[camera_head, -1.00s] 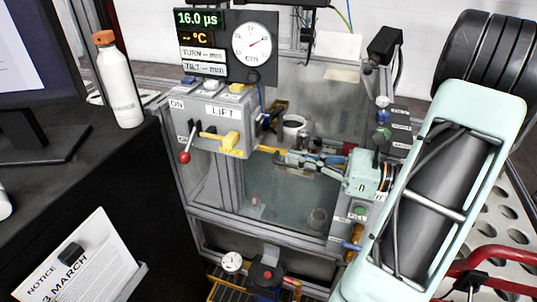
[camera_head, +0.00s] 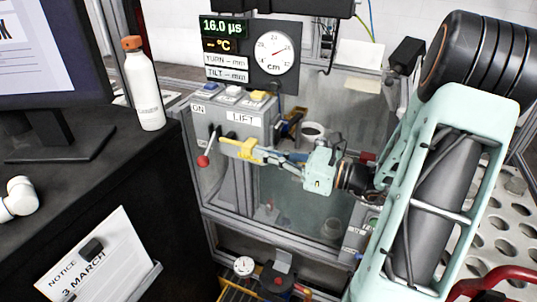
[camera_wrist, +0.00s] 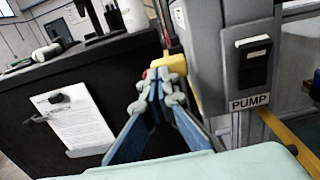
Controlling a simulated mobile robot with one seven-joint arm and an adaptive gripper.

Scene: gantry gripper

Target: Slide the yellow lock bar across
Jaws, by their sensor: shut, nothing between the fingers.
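The yellow lock bar (camera_head: 240,149) sits on the front of the grey LIFT panel, below the LIFT label. Its block-shaped end is at the right. My gripper (camera_head: 268,157) is shut and empty, with its tips right beside the right end of the bar. In the wrist view the blue-grey fingers (camera_wrist: 156,80) come together close to the yellow end (camera_wrist: 173,65) of the bar. I cannot tell whether they touch it. The far part of the bar is hidden in the wrist view.
A red-knobbed lever (camera_head: 203,160) hangs just left of the bar. The panel (camera_head: 268,125) has buttons on top. A glass-fronted cabinet stands behind my gripper. A PUMP switch (camera_wrist: 252,65) is on the right in the wrist view. A black desk (camera_head: 100,165) with a bottle (camera_head: 145,85) stands at left.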

